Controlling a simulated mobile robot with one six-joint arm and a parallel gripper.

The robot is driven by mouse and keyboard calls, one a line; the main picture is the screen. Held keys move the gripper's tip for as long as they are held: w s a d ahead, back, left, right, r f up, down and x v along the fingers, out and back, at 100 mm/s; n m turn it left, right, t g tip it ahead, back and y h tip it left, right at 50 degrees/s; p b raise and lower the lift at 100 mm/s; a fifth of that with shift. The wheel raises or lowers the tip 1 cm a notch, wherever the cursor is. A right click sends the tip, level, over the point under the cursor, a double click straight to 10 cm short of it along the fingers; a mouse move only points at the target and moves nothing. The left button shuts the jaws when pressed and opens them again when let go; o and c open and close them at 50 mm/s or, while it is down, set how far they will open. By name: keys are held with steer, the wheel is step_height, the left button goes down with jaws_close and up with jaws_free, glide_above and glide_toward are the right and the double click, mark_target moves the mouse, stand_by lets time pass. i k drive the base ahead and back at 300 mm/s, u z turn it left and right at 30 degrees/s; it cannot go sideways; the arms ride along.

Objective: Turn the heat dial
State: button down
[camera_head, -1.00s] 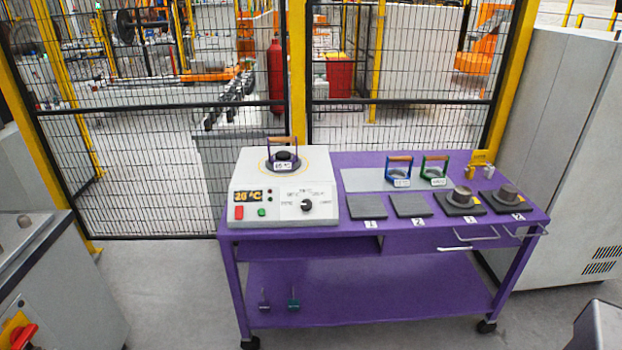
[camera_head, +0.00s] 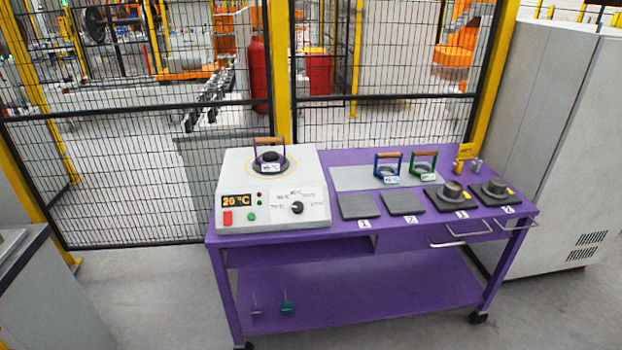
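The heat dial (camera_head: 297,208) is a round black knob with a light pointer mark on the sloped front of the white heater box (camera_head: 311,170). Small temperature labels ring the dial, too small to read surely. An orange display (camera_head: 237,201) on the box reads 20 °C. Below it are a red button (camera_head: 227,218) and a green button (camera_head: 251,217). My gripper is not in view.
The purple cart (camera_head: 350,280) bears the heater at its left end. Mesh fence (camera_head: 130,160) stands behind, a grey cabinet (camera_head: 540,130) right. Floor in front is clear.

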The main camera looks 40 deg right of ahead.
mark_target(297, 207)
steer(key=z, duration=0.7)
steer(key=k, duration=1)
steer(key=i, duration=0.75)
